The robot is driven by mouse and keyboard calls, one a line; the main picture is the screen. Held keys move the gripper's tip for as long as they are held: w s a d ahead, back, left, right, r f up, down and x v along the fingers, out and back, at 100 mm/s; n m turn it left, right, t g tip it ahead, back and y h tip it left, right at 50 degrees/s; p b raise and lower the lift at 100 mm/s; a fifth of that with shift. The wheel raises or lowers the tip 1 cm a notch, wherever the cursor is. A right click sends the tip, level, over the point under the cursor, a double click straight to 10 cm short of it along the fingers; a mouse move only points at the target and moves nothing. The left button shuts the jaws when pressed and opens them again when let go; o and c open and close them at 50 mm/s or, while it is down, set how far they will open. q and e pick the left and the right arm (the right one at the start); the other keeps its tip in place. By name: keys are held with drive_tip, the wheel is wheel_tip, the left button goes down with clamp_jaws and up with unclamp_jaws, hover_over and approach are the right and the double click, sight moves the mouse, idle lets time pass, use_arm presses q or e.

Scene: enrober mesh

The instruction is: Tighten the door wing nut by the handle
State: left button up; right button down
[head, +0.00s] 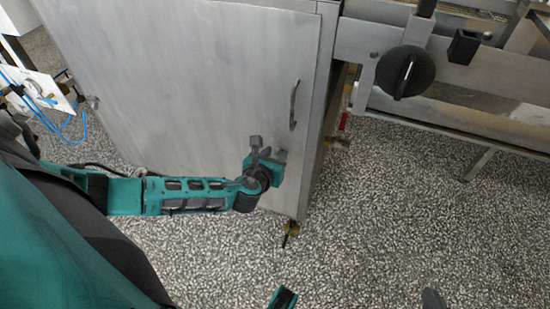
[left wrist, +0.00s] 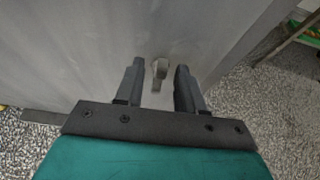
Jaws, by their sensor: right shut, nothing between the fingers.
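The cabinet door (head: 190,80) is a large grey metal panel. Its handle (head: 294,105) is a slim vertical bar near the right edge. My left gripper (head: 267,150) is at the door's lower right, below the handle. In the left wrist view the wing nut (left wrist: 160,68) is a small grey-brown piece on the door, seen between the tips of my open left gripper (left wrist: 157,73). The fingers show gaps on both sides of it. In the head view the nut is hard to tell from the fingers.
A metal conveyor frame with a black round knob (head: 405,72) stands right of the cabinet. A white panel with blue hoses (head: 42,90) is at the far left. The speckled floor (head: 400,220) is open at the lower right.

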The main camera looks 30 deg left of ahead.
use_arm(q)
drive_tip(key=shift+w, duration=0.1)
drive_tip(key=shift+c, duration=0.4)
clamp_jaws()
